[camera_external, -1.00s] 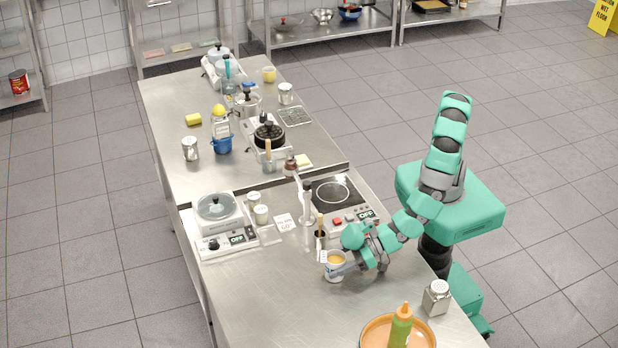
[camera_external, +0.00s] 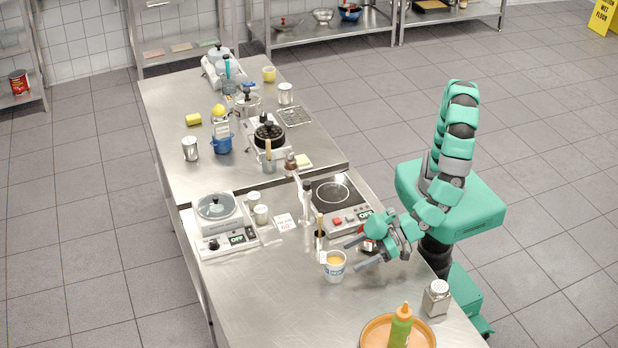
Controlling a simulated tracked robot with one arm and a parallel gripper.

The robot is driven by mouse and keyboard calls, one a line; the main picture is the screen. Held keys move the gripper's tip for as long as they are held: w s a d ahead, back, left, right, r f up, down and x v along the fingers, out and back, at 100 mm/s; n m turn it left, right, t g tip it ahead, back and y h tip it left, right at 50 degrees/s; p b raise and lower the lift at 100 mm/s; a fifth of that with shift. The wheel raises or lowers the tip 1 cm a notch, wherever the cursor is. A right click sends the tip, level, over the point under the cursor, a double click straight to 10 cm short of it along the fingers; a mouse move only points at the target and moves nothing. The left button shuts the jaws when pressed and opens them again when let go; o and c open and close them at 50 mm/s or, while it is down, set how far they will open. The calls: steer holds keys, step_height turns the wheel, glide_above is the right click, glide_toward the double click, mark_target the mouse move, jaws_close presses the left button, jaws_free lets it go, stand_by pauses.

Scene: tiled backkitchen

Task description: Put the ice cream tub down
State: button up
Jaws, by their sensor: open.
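My gripper (camera_external: 355,256) is open and empty, just to the right of the tub. Its two dark fingers point left toward the tub, with a visible gap between the nearer fingertip and the tub.
An induction hob (camera_external: 335,200) lies behind my gripper, and a dark holder with a wooden-handled tool (camera_external: 320,232) stands close behind the tub. A metal shaker (camera_external: 436,298) and an orange plate (camera_external: 372,336) with a green bottle (camera_external: 401,326) are at the front right. The counter left of the tub is clear.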

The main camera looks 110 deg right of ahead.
steer(key=shift+r+p+v, duration=0.25)
steer(key=shift+p+v, duration=0.1)
steer(key=shift+v, duration=2.2)
steer(key=shift+w+a, duration=0.1)
steer(key=shift+w, duration=0.05)
steer(key=w+a+r+y, duration=0.1)
steer(key=w+r+y, duration=0.2)
steer(key=w+r, duration=0.3)
steer(key=w+a+r+y, duration=0.1)
steer(key=w+r+y, duration=0.15)
steer(key=r, duration=0.65)
steer(key=w+d+r+t+y, duration=0.1)
steer(key=w+d+r, duration=0.1)
steer(key=r, duration=0.5)
steer(key=w+d+r+t+y, duration=0.1)
steer(key=d+r, duration=0.1)
steer(key=r, duration=0.5)
steer(key=s+d+r+h, duration=0.2)
steer(key=s+d+r, duration=0.3)
steer(key=d+r, duration=0.4)
steer(key=s+d+r+n+h, duration=0.1)
steer(key=s+d+r+h, duration=0.2)
steer(key=d+r, duration=0.7)
steer(key=s+d, duration=0.2)
steer(key=d, duration=0.6)
steer(key=shift+d+r+h, duration=0.3)
steer(key=shift+r+h, duration=0.05)
steer(key=shift+s, duration=0.1)
